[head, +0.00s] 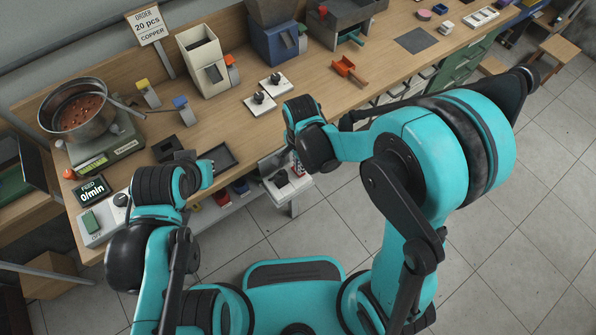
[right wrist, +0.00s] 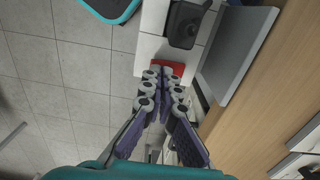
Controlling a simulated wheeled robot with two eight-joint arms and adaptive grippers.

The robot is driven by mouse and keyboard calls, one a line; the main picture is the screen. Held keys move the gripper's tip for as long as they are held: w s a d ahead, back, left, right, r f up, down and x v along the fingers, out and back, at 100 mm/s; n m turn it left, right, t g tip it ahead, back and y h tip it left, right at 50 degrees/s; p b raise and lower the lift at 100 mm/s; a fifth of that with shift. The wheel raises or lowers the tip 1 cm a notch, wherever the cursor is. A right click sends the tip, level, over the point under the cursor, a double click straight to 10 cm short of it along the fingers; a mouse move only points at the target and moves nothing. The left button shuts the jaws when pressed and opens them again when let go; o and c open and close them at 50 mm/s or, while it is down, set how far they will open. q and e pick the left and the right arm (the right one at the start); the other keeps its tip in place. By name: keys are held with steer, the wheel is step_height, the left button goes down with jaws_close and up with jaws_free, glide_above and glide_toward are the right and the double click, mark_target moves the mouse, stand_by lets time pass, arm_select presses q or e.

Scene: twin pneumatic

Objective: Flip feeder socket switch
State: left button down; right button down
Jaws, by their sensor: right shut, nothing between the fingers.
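The white socket block (head: 294,188) hangs at the table's front edge, with a black plug (head: 280,179) in it. The right wrist view also shows the plug (right wrist: 186,24) and a red switch (right wrist: 176,69) on the white block. My right gripper (right wrist: 165,72) is shut and empty, its fingertips at the red switch and partly covering it. I cannot tell whether they touch it or which way it is tipped. In the head view my right gripper (head: 298,166) points down at the block. My left gripper (head: 208,178) is over the table's front left; its fingers are unclear.
A black display (head: 91,190) reads FEED 0/min, above a white control box (head: 97,222) marked OFF. A metal bowl (head: 80,112) stands on a scale. A dark tray (head: 217,158) lies near the front edge. White dial boxes (head: 259,104) stand mid-table.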

steer(key=shift+f+b, duration=0.55)
steer(key=shift+f, duration=0.1)
steer(key=shift+r, duration=0.1)
step_height(320, 180, up, 7)
steer(key=p, duration=0.5)
stand_by(0.5)
stand_by(0.3)
steer(key=s+d+r+n+t, duration=0.3)
steer(key=d+r+n, duration=0.3)
steer(key=s+d+r+n+t+b, duration=0.1)
steer(key=s+d+r+n+t, duration=0.2)
steer(key=d+r+n, duration=0.3)
steer(key=shift+s+d+r+t, duration=0.3)
steer(key=shift+s+d+t, duration=0.05)
steer(key=shift+d+t, duration=0.3)
